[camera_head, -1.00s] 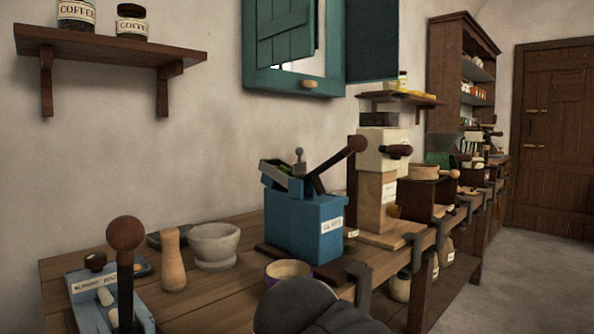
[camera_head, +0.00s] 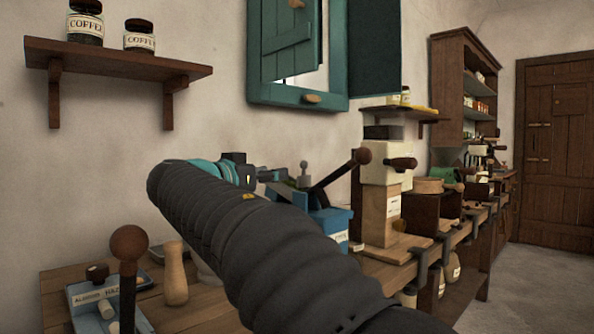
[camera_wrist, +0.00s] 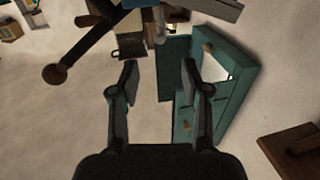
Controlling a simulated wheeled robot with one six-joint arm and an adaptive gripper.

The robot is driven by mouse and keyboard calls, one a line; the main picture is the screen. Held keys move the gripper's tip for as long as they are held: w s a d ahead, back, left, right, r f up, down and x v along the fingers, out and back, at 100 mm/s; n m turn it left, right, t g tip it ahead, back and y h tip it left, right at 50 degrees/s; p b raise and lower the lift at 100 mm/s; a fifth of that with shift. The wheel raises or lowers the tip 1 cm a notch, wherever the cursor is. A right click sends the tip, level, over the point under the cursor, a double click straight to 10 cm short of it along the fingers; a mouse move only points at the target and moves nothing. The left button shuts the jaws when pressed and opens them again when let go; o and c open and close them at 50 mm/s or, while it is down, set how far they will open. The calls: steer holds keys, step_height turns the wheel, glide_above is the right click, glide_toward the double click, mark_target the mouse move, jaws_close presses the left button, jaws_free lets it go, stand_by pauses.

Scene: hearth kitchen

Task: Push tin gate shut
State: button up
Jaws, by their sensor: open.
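No part is plainly marked as the tin gate, and I cannot tell which piece it is. A blue box mill (camera_head: 330,222) stands on the bench with a long dark lever ending in a brown ball (camera_head: 361,156); my arm hides much of its body and top. My gripper (camera_head: 278,175) is beside the top of this mill, with nothing seen in its jaws. In the wrist view my gripper (camera_wrist: 160,72) has its two fingers apart. The lever's ball (camera_wrist: 54,74) lies left of the fingers there.
A teal wall cabinet (camera_head: 330,98) with open doors hangs above the bench (camera_head: 60,285); it also shows in the wrist view (camera_wrist: 215,120). A shelf (camera_head: 120,64) with coffee jars is at left. A wooden pestle (camera_head: 174,275) and a beige mill (camera_head: 386,165) stand nearby.

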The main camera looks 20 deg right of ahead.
mark_target(304, 167)
steer(key=p+x, duration=0.2)
steer(key=x, duration=1.1)
steer(key=shift+w+d+p, duration=0.15)
steer(key=shift+d+p, duration=0.1)
steer(key=shift+p, duration=0.15)
jaws_close()
